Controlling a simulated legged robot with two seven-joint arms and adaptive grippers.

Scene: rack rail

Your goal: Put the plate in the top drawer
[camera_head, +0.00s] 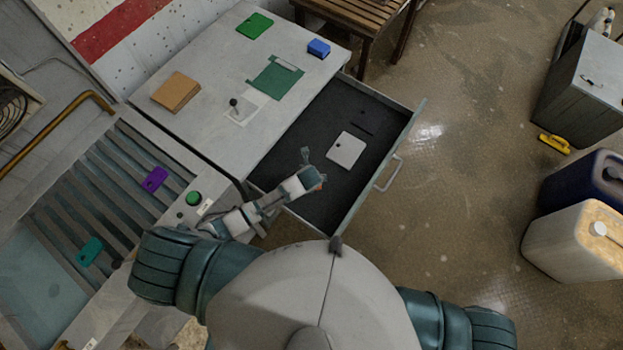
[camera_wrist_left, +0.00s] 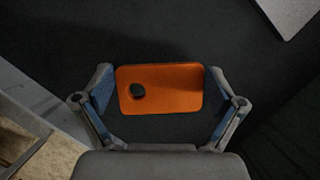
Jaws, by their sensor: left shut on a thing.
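The top drawer (camera_head: 392,143) is pulled open below the worktop, with a dark lined floor. My left gripper (camera_head: 312,180) is over the near-left part of the drawer. It is shut on an orange plate (camera_wrist_left: 175,88) with a round hole near one end. In the left wrist view the blue-padded fingers press the plate's two ends, with the dark drawer floor behind it. In the head view only a sliver of orange shows beside the gripper. I cannot tell whether the plate touches the floor. My right gripper is out of view.
A pale grey plate (camera_head: 346,150) lies in the drawer. The worktop (camera_head: 215,75) holds a green plate (camera_head: 255,26), a blue block (camera_head: 318,48) and a brown stack (camera_head: 176,92). Purple (camera_head: 155,179) and teal (camera_head: 90,251) tags lie on the slatted rack at left. The drawer handle (camera_head: 388,173) sticks out.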

